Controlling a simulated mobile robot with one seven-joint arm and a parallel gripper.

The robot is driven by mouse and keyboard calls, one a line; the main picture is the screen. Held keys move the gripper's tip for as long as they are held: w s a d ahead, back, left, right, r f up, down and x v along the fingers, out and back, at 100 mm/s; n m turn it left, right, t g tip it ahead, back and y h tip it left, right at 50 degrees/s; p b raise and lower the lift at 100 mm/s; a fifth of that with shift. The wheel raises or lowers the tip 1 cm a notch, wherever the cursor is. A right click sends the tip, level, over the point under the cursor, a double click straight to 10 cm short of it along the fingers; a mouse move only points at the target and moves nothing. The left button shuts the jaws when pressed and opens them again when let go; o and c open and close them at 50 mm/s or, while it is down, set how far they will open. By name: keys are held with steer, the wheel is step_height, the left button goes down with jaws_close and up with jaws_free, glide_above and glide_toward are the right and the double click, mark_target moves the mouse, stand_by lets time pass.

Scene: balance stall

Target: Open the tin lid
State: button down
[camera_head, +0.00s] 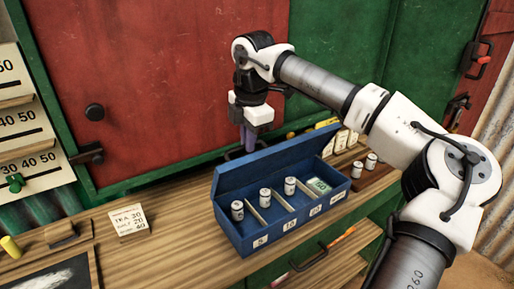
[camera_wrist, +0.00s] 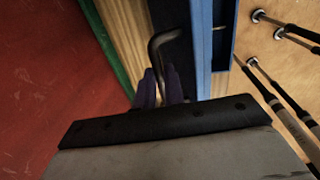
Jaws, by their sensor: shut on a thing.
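The blue tin (camera_head: 272,241) stands on the wooden counter, its compartments exposed. Its blue lid (camera_head: 288,157) stands raised along the back side. My gripper (camera_head: 250,143) points down behind the lid, near its left half. In the wrist view, my purple fingers (camera_wrist: 160,85) are shut on a dark bent handle (camera_wrist: 170,37) beside the blue edge of the tin (camera_wrist: 201,50). The lower part of the grip is hidden by the lid in the head view.
Red and green panels (camera_head: 150,85) rise close behind my gripper. A price card (camera_head: 129,220) lies left of the tin. More canisters (camera_head: 370,161) stand on its right. Slim dark rods (camera_wrist: 285,90) show in the wrist view. The counter between card and tin is clear.

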steer(key=shift+w+a+f+g+h+p, duration=0.2)
steer(key=shift+w+a+g+h+p, duration=0.1)
steer(key=shift+w+a+g+p, duration=0.25)
steer(key=shift+w+a+f+g+h+p, duration=0.2)
steer(key=shift+w+a+g+h+p, duration=0.1)
steer(key=shift+w+a+g+p, duration=0.25)
steer(key=shift+s+d, duration=0.1)
steer(key=shift+d, duration=0.05)
steer(key=c, duration=1.5)
jaws_free()
steer(key=shift+f, duration=0.15)
steer(key=shift+r, duration=0.25)
steer(key=r, duration=0.9)
steer(key=w+r+b, duration=0.1)
steer(key=r, duration=0.3)
steer(key=shift+a+r, duration=0.2)
steer(key=shift+r, duration=0.2)
